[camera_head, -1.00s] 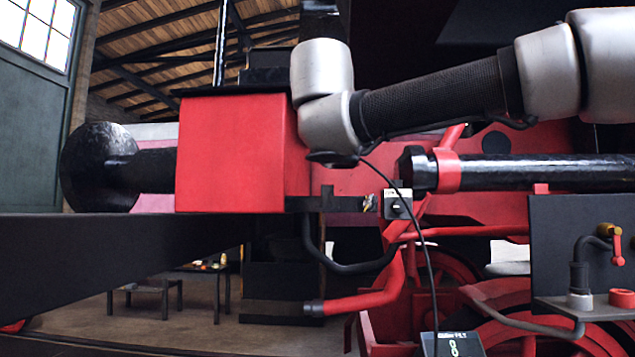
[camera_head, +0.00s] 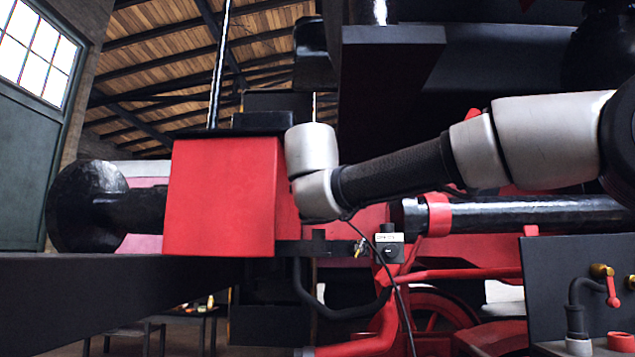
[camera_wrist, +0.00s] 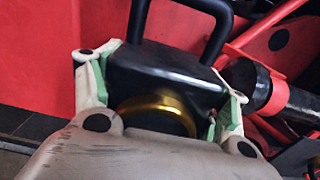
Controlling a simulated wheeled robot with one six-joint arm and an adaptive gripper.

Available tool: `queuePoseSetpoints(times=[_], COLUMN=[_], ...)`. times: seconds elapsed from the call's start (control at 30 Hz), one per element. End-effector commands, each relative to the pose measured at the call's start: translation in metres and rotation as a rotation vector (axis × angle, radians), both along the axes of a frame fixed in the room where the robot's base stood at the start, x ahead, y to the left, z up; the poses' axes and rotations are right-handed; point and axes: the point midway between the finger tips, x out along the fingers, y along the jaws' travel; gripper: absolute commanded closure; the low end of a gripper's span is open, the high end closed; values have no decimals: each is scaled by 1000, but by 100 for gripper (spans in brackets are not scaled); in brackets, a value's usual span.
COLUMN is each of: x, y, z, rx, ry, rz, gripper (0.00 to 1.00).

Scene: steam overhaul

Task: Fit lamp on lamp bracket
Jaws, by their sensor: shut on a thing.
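My gripper (camera_wrist: 165,88) is shut on a black lamp (camera_wrist: 152,72) with a brass ring (camera_wrist: 160,112), seen in the wrist view. Pale fingers with green pads press on its two sides. A black loop handle (camera_wrist: 180,8) rises from the lamp's far end. In the head view my wrist links hide the gripper and lamp, beside the large red box (camera_head: 222,198). A small black upright piece (camera_head: 318,238) stands on a dark ledge just below my wrist. I cannot tell whether it is the lamp bracket.
A black cylinder shows at the left (camera_head: 85,205). A small labelled box (camera_head: 389,246) with a brass fitting (camera_head: 361,247) sits right of the ledge. A dark panel with a red-handled valve (camera_head: 611,290) stands at the lower right. A dark beam (camera_head: 130,290) crosses the lower left.

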Motion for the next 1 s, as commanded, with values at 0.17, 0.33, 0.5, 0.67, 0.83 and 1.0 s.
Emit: queuePoseSetpoints(times=[0.17, 0.33, 0.5, 0.67, 0.83, 1.0], x=[-1, -1, -1, -1, -1, -1], y=[0, 0, 0, 0, 0, 0], z=[-3, -4, -4, -5, -10, -15], rx=[0, 1, 1, 1, 0, 0], ry=[-1, -2, -2, -2, -2, -1], rz=[0, 0, 0, 0, 0, 0], gripper=[69, 69, 69, 69, 69, 69])
